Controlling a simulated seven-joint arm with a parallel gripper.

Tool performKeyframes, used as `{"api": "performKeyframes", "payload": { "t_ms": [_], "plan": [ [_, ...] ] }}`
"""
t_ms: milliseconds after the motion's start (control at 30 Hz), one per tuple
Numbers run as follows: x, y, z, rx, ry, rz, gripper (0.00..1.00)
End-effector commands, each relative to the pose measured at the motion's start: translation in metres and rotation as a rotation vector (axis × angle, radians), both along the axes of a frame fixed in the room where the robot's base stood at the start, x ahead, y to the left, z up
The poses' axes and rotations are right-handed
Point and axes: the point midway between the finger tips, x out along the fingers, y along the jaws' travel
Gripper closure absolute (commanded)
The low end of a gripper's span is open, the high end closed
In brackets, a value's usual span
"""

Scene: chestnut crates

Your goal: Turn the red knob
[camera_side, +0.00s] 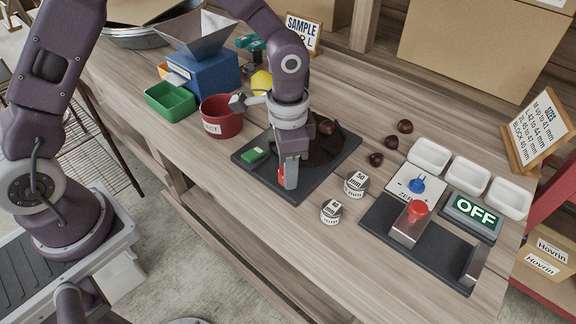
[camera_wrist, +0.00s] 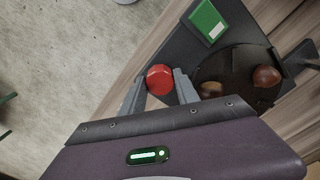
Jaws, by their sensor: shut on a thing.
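The red knob (camera_wrist: 160,79) is a round red cap on the front corner of a dark base plate (camera_side: 256,178). In the side view only a sliver of the knob (camera_side: 281,176) shows; my gripper hides the rest. My gripper (camera_side: 288,182) points down over it, and in the wrist view my two fingers stand on either side of it, shut on it. The plate carries a dark round disc (camera_side: 325,146) with brown chestnuts on it and a green block with a pale label (camera_wrist: 209,22).
A red cup (camera_side: 220,117) stands left.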

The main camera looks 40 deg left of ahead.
Motion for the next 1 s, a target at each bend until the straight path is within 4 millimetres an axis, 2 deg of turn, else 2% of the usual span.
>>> {"api": "performKeyframes", "payload": {
  "t_ms": [1000],
  "plan": [
    [0.0009, -0.0005, 0.0010, -0.001, -0.004, -0.915, 1.00]
  ]
}}
